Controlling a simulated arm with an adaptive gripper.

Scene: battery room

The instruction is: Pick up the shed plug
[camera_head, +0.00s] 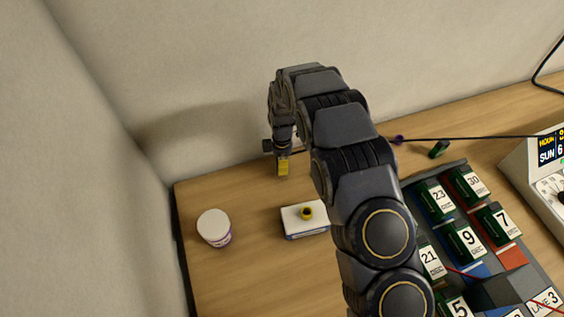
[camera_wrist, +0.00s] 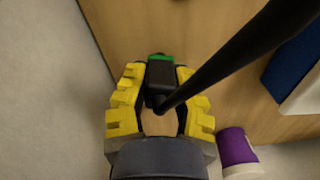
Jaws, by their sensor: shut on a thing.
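My gripper (camera_head: 283,165) hangs fingers-down near the back wall at the left end of the table. In the wrist view, its yellow fingers (camera_wrist: 160,82) are shut on a black plug (camera_wrist: 160,74) with a green end, which I take for the shed plug. The plug sits between the two fingers, and a thick black cable (camera_wrist: 225,62) runs across it to the upper right. In the head view the fingers and wrist hide the plug. I cannot tell how far it is above the table.
A white and purple tub (camera_head: 214,228) stands at front left. My arm partly hides a rack (camera_head: 497,292) of numbered blocks at right. A loose green piece (camera_head: 438,149) lies behind it.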

